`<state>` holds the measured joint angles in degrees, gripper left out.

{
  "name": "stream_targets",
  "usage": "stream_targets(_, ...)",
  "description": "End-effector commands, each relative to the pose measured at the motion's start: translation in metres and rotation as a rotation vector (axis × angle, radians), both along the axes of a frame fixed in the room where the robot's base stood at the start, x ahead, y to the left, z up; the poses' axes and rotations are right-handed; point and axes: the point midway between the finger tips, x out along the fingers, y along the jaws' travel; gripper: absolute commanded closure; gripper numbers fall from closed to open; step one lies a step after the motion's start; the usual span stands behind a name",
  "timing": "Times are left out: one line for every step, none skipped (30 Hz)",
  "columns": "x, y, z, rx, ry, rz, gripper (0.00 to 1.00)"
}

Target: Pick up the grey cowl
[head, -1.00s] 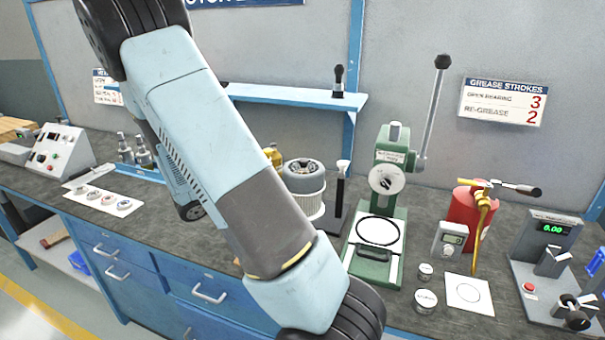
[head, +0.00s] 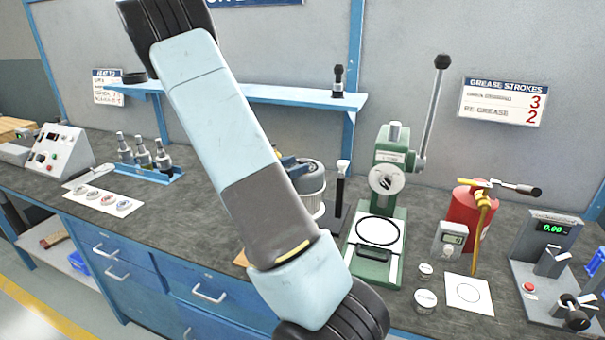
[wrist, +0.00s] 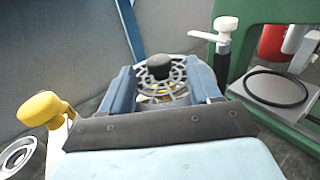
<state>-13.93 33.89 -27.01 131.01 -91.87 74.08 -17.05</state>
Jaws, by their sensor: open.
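The grey cowl (wrist: 178,92) shows in the wrist view as a round open grille with a black knob at its middle. It lies ahead of my gripper (wrist: 164,80), between the two blue fingers. The fingers are open, one to each side of the grille; I cannot tell whether they touch it. In the head view, my arm covers part of the pale ribbed cylinder (head: 312,205) with a grey top. A small blue and dark part of my gripper seems to show over that top; the rest is hidden behind my arm.
A post with a white cap (head: 341,180) stands close right of the cylinder. The green press (head: 385,240) is farther right, with a red grease canister (head: 466,215) beyond. A yellow-capped item (wrist: 45,110) is left of my gripper. A blue shelf (head: 270,95) runs behind.

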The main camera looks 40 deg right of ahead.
Motion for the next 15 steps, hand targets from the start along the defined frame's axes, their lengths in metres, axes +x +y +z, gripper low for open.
stream_targets(-0.0006,-0.0060,-0.0002,0.000,0.000,-0.002,0.38)
stream_targets(-0.0005,-0.0083,-0.0003,0.001,0.000,-0.001,0.38)
stream_targets(-0.0005,-0.0105,-0.0002,0.001,0.000,0.000,0.38)
stream_targets(-0.0005,-0.0114,-0.0002,0.001,0.000,0.000,0.38)
stream_targets(-0.0004,-0.0119,-0.0001,0.001,0.000,0.001,0.38)
stream_targets(-0.0003,-0.0119,-0.0001,0.001,0.000,0.001,0.38)
stream_targets(-0.0002,-0.0117,-0.0001,0.001,0.000,0.001,0.38)
stream_targets(-0.0002,-0.0116,0.0000,0.001,0.000,0.001,0.38)
stream_targets(-0.0002,-0.0116,0.0000,0.001,-0.001,0.001,0.38)
stream_targets(-0.0003,-0.0115,0.0000,0.001,-0.001,0.001,0.39)
stream_targets(-0.0002,-0.0114,0.0000,0.001,-0.001,0.001,0.42)
stream_targets(-0.0002,-0.0114,0.0000,0.001,-0.001,0.001,0.46)
stream_targets(-0.0002,-0.0114,0.0000,0.001,-0.001,0.001,0.48)
stream_targets(-0.0002,-0.0113,0.0001,0.001,-0.001,0.001,0.51)
stream_targets(-0.0002,-0.0113,0.0001,0.001,-0.001,0.001,0.55)
